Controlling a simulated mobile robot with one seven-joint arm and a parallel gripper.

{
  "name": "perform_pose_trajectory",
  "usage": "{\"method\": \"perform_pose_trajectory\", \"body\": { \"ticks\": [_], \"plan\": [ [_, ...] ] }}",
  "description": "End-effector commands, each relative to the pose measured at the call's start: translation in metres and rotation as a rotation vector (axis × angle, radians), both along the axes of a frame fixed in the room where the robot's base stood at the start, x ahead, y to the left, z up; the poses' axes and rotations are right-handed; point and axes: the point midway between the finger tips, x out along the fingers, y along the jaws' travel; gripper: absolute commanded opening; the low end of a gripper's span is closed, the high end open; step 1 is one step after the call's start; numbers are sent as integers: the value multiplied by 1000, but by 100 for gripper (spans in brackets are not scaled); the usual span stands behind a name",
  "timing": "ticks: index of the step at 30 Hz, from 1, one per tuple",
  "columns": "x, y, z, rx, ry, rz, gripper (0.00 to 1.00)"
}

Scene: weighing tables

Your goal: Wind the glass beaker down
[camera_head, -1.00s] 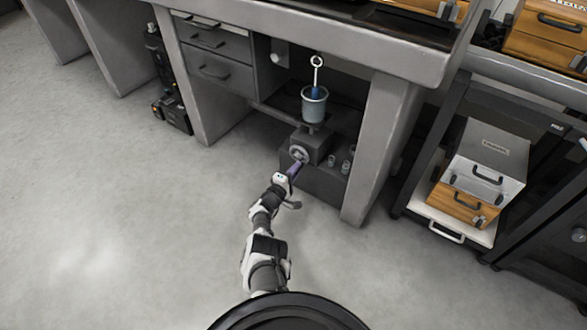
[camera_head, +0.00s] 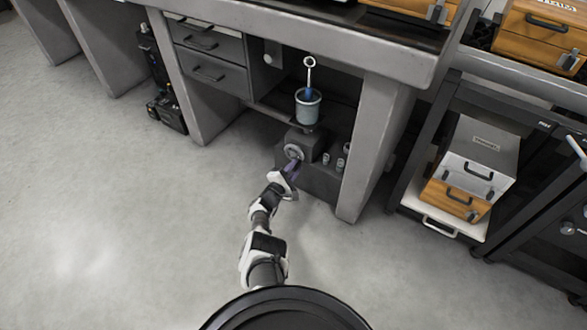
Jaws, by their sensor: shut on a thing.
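The glass beaker (camera_head: 308,110) stands upright on a small platform under the grey bench, with a blue item and a ringed rod sticking up out of it. The fingertips are small and partly hidden by my wrist.
Small glass vessels (camera_head: 340,164) stand right of the block. The bench's right leg (camera_head: 372,150) and the drawers (camera_head: 208,68) flank the opening. A dark rack with cases (camera_head: 470,180) is at right. The floor (camera_head: 130,210) at left is clear.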

Motion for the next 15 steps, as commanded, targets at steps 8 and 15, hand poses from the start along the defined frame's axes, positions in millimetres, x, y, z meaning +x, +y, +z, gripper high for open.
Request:
{"method": "perform_pose_trajectory", "body": {
  "ticks": [8, 15],
  "plan": [
    [0, -1, 0, 1, -1, -4, 0],
    [0, -1, 0, 1, -1, -2, 42]
  ]
}}
